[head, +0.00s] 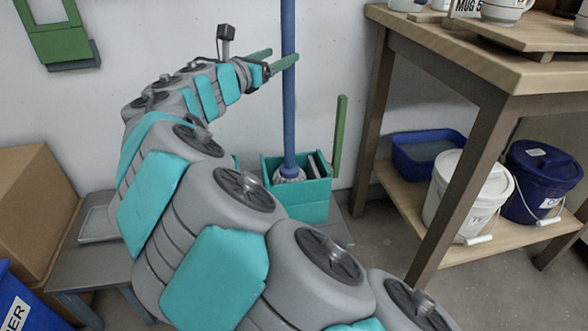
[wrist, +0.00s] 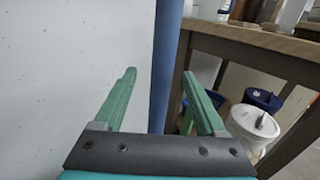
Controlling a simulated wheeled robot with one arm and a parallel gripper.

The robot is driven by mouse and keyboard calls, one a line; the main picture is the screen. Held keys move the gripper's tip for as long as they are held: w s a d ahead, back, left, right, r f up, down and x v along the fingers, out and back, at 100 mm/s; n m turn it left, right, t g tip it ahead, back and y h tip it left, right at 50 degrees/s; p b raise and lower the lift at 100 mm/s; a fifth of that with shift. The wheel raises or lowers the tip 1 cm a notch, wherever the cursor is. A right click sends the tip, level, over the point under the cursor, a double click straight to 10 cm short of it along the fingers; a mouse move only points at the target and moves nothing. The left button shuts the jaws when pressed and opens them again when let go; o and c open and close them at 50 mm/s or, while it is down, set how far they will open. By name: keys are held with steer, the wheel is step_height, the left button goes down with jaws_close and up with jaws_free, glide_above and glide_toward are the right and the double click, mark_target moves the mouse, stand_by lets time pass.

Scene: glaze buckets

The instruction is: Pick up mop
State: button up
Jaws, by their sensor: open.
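The mop has a blue handle (head: 288,110) that rises upright from a pale mop head (head: 290,175). The mop head sits in a teal box (head: 297,202) on a low grey stand against the wall. My gripper (head: 284,57) is open at the upper part of the handle, with one green finger crossing in front of it. In the wrist view the blue handle (wrist: 166,65) shows between the two fingers of my gripper (wrist: 158,74), closer to the right finger. I cannot tell how deep the handle lies between the fingers. The handle's top is out of frame.
A wooden table (head: 490,70) stands at the right, with a white bucket (head: 467,195), a dark blue bucket (head: 540,182) and a blue tub (head: 425,158) on its lower shelf. A green upright bar (head: 339,135) stands beside the teal box. A cardboard box (head: 35,205) is at the left.

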steer(key=x, duration=0.7)
steer(key=shift+f+b, duration=0.25)
steer(key=shift+b, duration=0.05)
steer(key=shift+d, duration=0.15)
jaws_close()
stand_by(1.0)
